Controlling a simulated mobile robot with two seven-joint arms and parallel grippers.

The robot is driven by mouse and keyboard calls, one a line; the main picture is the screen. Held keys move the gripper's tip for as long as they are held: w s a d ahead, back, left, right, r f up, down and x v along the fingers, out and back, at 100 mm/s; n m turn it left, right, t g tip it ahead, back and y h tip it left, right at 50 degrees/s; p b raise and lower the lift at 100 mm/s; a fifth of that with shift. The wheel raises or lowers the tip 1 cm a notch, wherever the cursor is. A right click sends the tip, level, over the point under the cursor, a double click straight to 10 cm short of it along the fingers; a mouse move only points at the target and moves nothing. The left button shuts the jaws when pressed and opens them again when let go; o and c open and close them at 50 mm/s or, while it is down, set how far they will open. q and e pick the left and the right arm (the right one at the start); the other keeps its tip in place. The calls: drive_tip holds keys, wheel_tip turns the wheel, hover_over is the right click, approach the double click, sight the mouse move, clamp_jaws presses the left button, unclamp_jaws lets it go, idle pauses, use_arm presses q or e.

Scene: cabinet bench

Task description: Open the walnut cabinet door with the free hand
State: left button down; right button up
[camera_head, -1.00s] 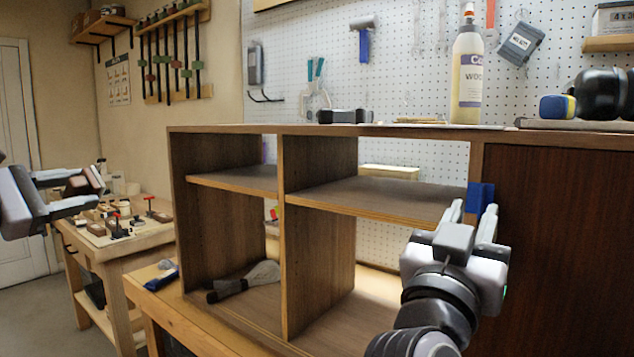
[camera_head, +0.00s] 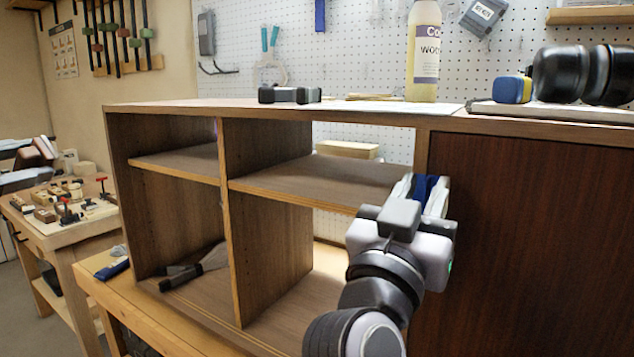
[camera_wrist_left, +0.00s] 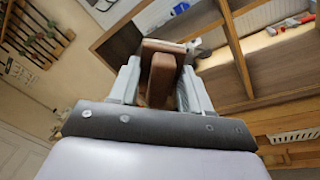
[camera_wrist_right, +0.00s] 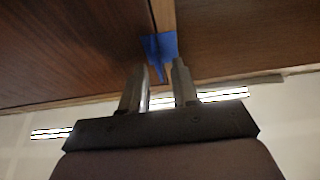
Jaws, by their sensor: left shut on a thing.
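The walnut cabinet door (camera_head: 530,230) is the dark red-brown panel at the right of the cabinet and looks closed. A blue tab (camera_head: 425,187) sits by its left edge; it also shows in the right wrist view (camera_wrist_right: 159,46). My right gripper (camera_head: 422,190) is at this tab, fingers apart on either side of it. In the right wrist view the tab's lower end reaches between the fingertips; contact cannot be made out. My left gripper (camera_wrist_left: 158,72) is shut on a brown wooden block (camera_wrist_left: 161,78), held away from the cabinet at the far left.
The open cabinet shelves (camera_head: 275,185) stand left of the door, with a dark-handled tool (camera_head: 195,268) on the floor panel. A glue bottle (camera_head: 423,50) and black ear muffs (camera_head: 585,75) stand on top. A low side table (camera_head: 65,215) holds small parts.

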clamp_jaws()
idle(1.5)
